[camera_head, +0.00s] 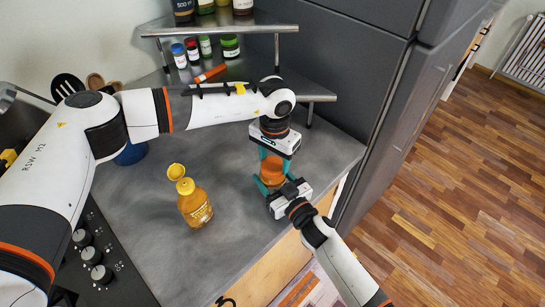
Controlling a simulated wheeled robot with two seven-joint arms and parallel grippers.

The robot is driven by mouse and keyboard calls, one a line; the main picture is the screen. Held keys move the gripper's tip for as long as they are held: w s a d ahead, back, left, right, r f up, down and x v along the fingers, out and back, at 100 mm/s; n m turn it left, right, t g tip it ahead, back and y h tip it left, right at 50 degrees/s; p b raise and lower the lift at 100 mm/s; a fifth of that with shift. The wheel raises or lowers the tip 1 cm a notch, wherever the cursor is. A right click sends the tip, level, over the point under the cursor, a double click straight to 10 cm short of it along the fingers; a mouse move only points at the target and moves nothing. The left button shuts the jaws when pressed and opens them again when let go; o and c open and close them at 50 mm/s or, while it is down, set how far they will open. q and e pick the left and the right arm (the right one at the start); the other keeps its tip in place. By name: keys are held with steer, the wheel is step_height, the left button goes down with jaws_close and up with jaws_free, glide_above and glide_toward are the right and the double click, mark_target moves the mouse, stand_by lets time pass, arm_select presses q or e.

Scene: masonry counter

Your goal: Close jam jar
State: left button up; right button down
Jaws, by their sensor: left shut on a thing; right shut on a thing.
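The jam jar (271,176), small and orange-brown, is between my two grippers on the right part of the grey counter. My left gripper (272,158) reaches in from the back and is shut at the upper part of the jar, which looks like its lid. My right gripper (272,187) comes from the front right and is shut on the jar's lower part. The teal fingers of both hide much of the jar. The seam between lid and jar is too small to make out, so I cannot tell how the lid sits.
A yellow-orange bottle (195,206) with a yellow top stands left of the jar. Several small jars and an orange tube (210,74) are at the back by a metal shelf (219,30). A dark cabinet (350,70) borders the counter's right side. The middle counter (238,210) is clear.

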arm_select(q)
steer(key=m, duration=0.4)
steer(key=o, duration=0.9)
steer(key=shift+s, duration=0.1)
steer(key=shift+r, duration=2.25)
steer(key=shift+d, duration=0.1)
